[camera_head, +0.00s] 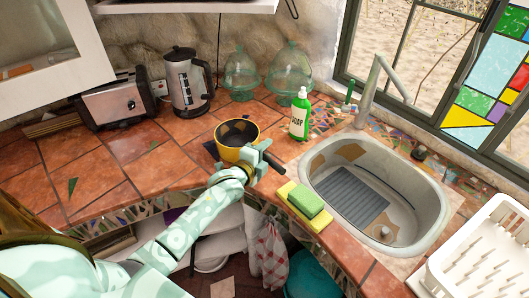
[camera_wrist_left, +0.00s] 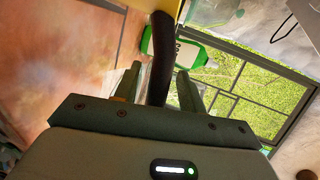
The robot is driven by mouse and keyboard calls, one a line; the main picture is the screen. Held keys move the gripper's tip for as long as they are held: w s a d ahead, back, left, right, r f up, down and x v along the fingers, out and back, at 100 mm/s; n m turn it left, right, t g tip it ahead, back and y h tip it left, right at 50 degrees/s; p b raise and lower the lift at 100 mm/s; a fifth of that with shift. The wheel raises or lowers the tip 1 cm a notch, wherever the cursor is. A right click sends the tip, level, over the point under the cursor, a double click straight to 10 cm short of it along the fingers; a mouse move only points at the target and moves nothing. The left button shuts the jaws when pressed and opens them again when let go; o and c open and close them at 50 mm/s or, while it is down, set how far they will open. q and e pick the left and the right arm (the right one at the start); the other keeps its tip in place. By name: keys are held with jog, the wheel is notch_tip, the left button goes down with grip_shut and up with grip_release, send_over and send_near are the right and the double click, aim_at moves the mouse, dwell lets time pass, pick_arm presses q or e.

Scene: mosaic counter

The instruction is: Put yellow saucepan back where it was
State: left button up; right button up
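The yellow saucepan (camera_head: 225,151) with a dark inside is upright at the middle of the tiled counter, over the right part of a dark flat patch (camera_head: 211,149). I cannot tell whether it touches the surface. My left gripper (camera_head: 264,158) is at its right front side, by the handle. In the left wrist view the dark handle (camera_wrist_left: 160,60) runs between the two fingers of the left gripper (camera_wrist_left: 160,88). A gap shows beside the left finger, so the fingers look open around the handle. My right gripper is not in view.
A green soap bottle (camera_head: 299,117) stands close behind the saucepan to the right. A sponge stack (camera_head: 306,202) lies by the sink (camera_head: 435,205). A kettle (camera_head: 187,82), a toaster (camera_head: 115,103) and glass jars (camera_head: 288,72) stand at the back. The left counter is mostly clear.

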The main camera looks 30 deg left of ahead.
pick_arm(q)
jog(key=p+v, duration=0.2)
jog(key=v, duration=1)
jog(key=s+d+f+n+g, duration=0.1)
jog(key=s+f+n+g, duration=0.3)
jog(key=f, duration=0.5)
jog(key=s+f+n+g, duration=0.1)
jog(key=s+f, duration=0.5)
jog(key=f, duration=0.4)
jog(key=s+d+f+n+g, duration=0.1)
jog(key=s+f+n+g, duration=0.3)
jog(key=f, duration=0.5)
jog(key=s+d+f+n+g, duration=0.1)
jog(key=s+f, duration=0.3)
jog(key=s, duration=0.5)
jog(key=s+d+f+n+g, duration=0.1)
jog(key=s+f, duration=0.3)
jog(key=s, duration=0.5)
jog(key=s+d+f+n+g, duration=0.1)
jog(key=s+f+n+g, duration=0.2)
jog(key=s, duration=0.6)
jog(key=shift+s+f+g, duration=0.3)
jog(key=shift+f, duration=0.6)
